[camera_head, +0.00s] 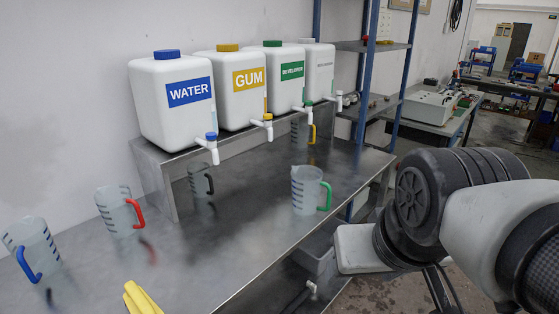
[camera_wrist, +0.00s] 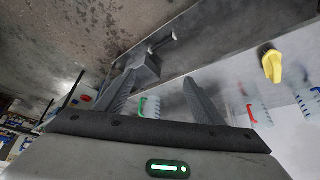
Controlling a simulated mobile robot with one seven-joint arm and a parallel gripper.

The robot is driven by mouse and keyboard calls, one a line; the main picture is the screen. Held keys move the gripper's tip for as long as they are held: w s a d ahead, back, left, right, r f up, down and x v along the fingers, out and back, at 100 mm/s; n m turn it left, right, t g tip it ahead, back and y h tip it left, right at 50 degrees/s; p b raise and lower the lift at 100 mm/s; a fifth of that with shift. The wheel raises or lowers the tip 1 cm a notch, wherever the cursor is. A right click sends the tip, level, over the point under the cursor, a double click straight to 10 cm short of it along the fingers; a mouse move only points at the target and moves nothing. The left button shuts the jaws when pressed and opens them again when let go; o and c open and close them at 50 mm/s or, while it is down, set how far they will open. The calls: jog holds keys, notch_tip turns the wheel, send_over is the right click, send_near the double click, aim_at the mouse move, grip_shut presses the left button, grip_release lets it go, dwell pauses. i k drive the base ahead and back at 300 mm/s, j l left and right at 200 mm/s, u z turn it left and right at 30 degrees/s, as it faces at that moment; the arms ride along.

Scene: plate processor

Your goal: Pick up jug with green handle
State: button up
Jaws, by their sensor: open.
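The jug with the green handle (camera_head: 306,188) stands upright on the metal table, near its front edge in the head view. It is clear with dark marks, and its green handle points right. In the wrist view a green-handled jug (camera_wrist: 152,107) shows beyond and between the fingers, partly cut off by my gripper body. My gripper (camera_wrist: 162,82) is open, with nothing between its fingers. It is apart from the jug. My arm comes in from the right in the head view; the fingers are not visible there.
Jugs with red (camera_head: 118,208), blue (camera_head: 32,248), black (camera_head: 200,180) and yellow handles (camera_head: 300,130) stand on the table. A raised shelf (camera_head: 160,170) bears several white canisters with taps. A yellow object (camera_head: 140,298) lies in front. The table between the jugs is mostly clear.

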aim_at(306, 183)
jog(key=i+l+u, duration=0.15)
jog(key=u, duration=0.35)
jog(key=i+l+u, duration=0.1)
jog(key=u, duration=0.4)
jog(key=i+l+u, duration=0.2)
jog(key=l, duration=0.4)
jog(key=l+u, duration=0.25)
jog(key=l, duration=0.3)
jog(key=i+l, duration=0.1)
jog(key=l, duration=1.1)
jog(key=i+u, duration=0.05)
